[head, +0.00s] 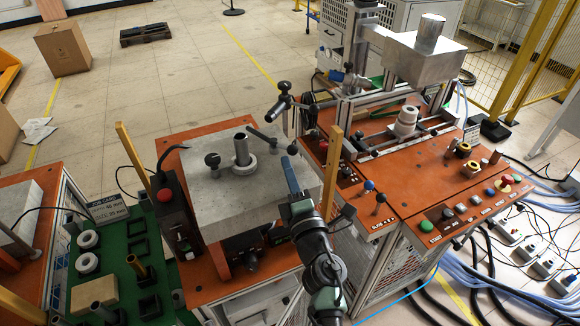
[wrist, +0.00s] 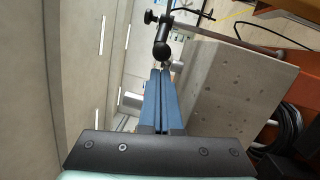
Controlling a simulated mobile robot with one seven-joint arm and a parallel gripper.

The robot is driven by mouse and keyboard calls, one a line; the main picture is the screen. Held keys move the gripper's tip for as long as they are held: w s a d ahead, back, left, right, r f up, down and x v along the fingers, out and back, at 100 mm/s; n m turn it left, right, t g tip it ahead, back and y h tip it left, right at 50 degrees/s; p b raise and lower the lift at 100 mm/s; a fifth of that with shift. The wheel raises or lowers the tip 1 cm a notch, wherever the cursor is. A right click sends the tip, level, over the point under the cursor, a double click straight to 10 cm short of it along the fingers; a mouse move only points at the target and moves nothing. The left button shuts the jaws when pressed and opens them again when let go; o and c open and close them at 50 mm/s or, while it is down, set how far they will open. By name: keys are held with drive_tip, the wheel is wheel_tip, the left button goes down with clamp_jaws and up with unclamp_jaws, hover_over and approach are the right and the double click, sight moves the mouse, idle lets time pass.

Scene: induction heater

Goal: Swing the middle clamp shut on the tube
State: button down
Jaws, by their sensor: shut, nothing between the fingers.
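The tube (head: 241,148) is a short upright metal cylinder with a pale ring around its foot, on top of a grey block. A dark clamp lever (head: 262,138) with a black end lies to the right of the tube, apart from it; I take it for the middle clamp. My gripper (head: 288,166) is shut and empty at the right side of the block, with blue fingers, to the right of the tube. In the wrist view my gripper (wrist: 160,74) points at a black rounded handle end (wrist: 161,51) just beyond the fingertips; contact cannot be told.
The grey block (head: 200,195) sits on an orange bench. A black knob (head: 212,161) stands left of the tube, and another (head: 292,148) near my fingertips. Wooden posts (head: 332,170) rise beside the block. A second orange bench (head: 430,185) with controls is at right.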

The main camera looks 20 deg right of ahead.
drive_tip(key=shift+w+d, duration=0.2)
drive_tip(key=shift+d, duration=0.1)
